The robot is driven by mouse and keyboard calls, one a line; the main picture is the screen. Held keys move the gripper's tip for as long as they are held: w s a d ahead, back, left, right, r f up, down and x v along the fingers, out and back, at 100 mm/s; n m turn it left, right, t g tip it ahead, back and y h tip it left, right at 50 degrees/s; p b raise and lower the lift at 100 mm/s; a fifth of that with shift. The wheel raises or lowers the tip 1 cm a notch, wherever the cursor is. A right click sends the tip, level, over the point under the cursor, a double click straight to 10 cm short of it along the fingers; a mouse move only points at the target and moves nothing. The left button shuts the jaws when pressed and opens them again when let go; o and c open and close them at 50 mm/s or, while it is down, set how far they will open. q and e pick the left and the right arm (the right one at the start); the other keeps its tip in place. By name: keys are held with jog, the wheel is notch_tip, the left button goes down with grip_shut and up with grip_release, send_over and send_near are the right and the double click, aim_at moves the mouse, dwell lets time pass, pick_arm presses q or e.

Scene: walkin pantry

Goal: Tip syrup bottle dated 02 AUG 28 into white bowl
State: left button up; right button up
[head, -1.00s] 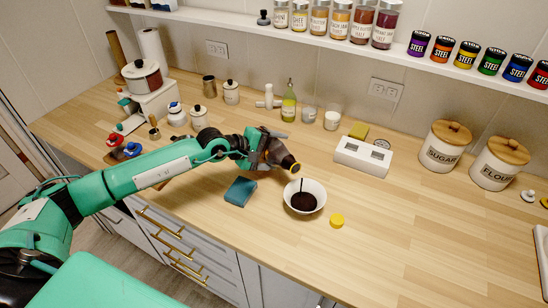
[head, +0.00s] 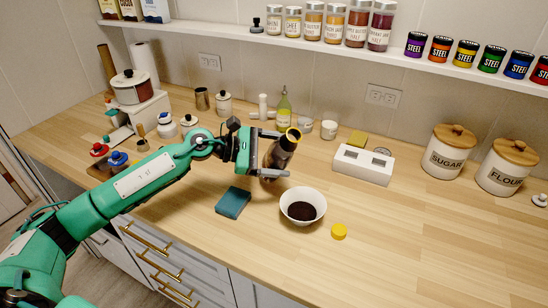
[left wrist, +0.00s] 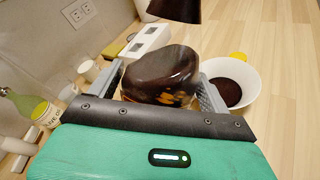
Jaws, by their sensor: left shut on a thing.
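My left gripper (head: 266,166) is shut on a dark syrup bottle (head: 283,149) with a yellow rim at its open mouth. The bottle is held nearly upright, leaning slightly right, above the counter to the upper left of the bowl. The white bowl (head: 321,208) stands on the counter with a pool of dark syrup (head: 302,209) in it. In the left wrist view the bottle (left wrist: 160,75) sits between the two fingers, beside the bowl (left wrist: 251,76). No date is readable on the bottle. My right gripper is in neither view.
A yellow cap (head: 339,231) lies right of the bowl and a blue block (head: 233,202) lies left of it. A white box (head: 362,165), small jars and a green bottle (head: 284,109) stand behind. The counter's right front is clear.

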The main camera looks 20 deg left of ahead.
aim_at(277, 140)
pick_arm(q)
jog(key=shift+d+r, duration=0.15)
jog(key=shift+r, duration=0.15)
jog(key=shift+r+p, duration=0.8)
jog(key=shift+r, duration=1.05)
